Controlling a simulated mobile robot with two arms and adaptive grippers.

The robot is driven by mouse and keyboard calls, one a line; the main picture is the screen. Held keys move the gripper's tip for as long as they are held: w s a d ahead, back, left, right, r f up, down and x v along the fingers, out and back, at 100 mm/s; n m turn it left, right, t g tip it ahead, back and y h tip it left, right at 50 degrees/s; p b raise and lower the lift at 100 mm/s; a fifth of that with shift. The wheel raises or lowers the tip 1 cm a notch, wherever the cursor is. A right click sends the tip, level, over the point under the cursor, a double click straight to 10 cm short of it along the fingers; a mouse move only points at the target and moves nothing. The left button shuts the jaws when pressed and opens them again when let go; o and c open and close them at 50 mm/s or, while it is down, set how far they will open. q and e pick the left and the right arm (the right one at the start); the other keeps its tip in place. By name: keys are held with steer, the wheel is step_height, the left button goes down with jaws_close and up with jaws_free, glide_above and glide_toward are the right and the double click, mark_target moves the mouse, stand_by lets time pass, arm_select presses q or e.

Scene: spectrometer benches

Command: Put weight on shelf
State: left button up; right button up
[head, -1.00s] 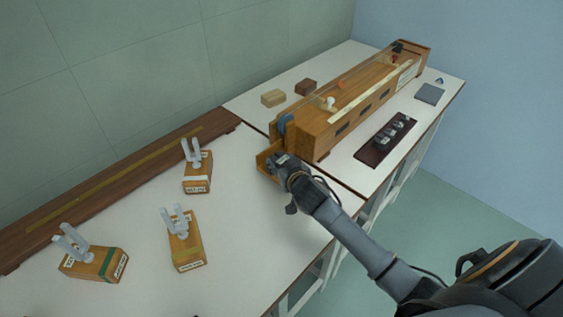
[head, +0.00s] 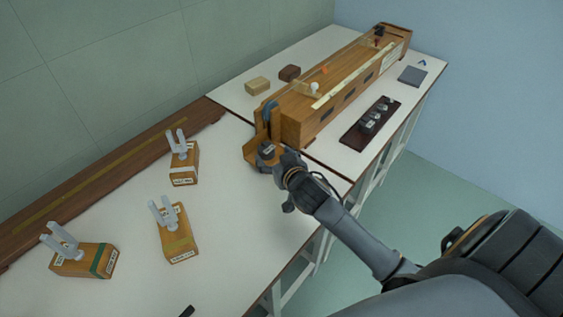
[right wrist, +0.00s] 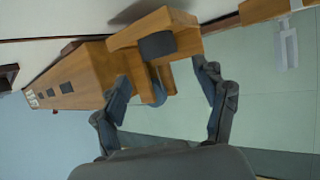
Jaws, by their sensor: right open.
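A wooden shelf (head: 251,160) sticks out at the near end of the long wooden box (head: 312,117). A dark grey weight (head: 266,151) rests on this shelf; in the right wrist view the dark weight (right wrist: 157,45) lies against the pale wood of the shelf (right wrist: 188,40). My right gripper (head: 279,164) is beside the shelf's near side. In the right wrist view my right gripper (right wrist: 160,76) has its fingers spread apart, with nothing held between them. My left gripper is not seen.
A dark tray (head: 351,141) with several metal weights lies right of the box. Several wooden blocks with grey forked holders, one here (head: 177,235), stand on the left table (head: 215,260). A grey pad (head: 412,76) lies far right.

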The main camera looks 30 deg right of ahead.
steer(key=v, duration=0.6)
steer(key=shift+s, duration=0.15)
stand_by(0.3)
